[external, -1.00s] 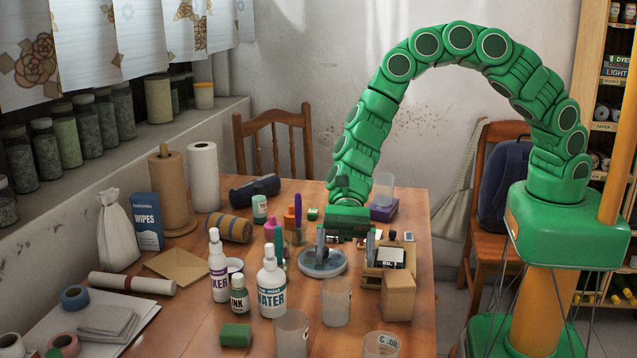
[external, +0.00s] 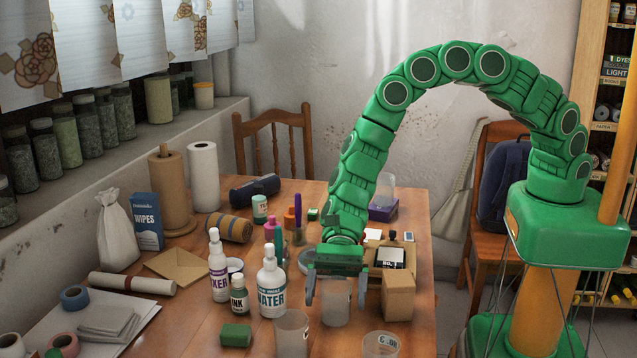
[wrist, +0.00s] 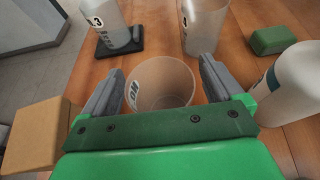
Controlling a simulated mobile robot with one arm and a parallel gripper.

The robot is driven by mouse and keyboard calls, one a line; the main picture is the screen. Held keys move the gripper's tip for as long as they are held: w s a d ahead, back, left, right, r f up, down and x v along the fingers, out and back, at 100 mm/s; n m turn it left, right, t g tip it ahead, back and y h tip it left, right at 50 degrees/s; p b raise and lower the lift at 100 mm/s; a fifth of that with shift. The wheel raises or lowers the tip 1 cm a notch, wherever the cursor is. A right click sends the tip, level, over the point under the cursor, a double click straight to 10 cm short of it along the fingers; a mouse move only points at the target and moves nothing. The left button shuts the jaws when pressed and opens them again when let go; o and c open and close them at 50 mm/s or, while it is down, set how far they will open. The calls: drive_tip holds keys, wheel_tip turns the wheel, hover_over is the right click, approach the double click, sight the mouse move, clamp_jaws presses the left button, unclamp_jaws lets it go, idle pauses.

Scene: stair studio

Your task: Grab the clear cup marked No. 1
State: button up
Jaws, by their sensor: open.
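My gripper (external: 336,288) is open, pointing down over a clear cup (external: 336,306) near the table's front. In the wrist view this cup (wrist: 163,86) stands upright and looks empty, between the spread fingers of my gripper (wrist: 161,68). Its label shows part of "NO."; the number is not readable. I cannot tell whether a finger touches it. A second clear cup (external: 291,336) stands at the front left, with its number unread. A third cup (external: 382,346), at the front right, reads ".3" in the wrist view (wrist: 112,24). Another clear cup (external: 384,180) stands at the back.
A cardboard box (external: 398,294) stands close at the right of the nearest cup. A WATER bottle (external: 271,288) and an INK bottle (external: 239,296) stand at its left. A green block (external: 236,335) lies at the front left.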

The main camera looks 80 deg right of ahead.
drive_tip(key=shift+a+f, duration=0.15)
drive_tip(key=shift+a, duration=0.25)
drive_tip(key=c, duration=1)
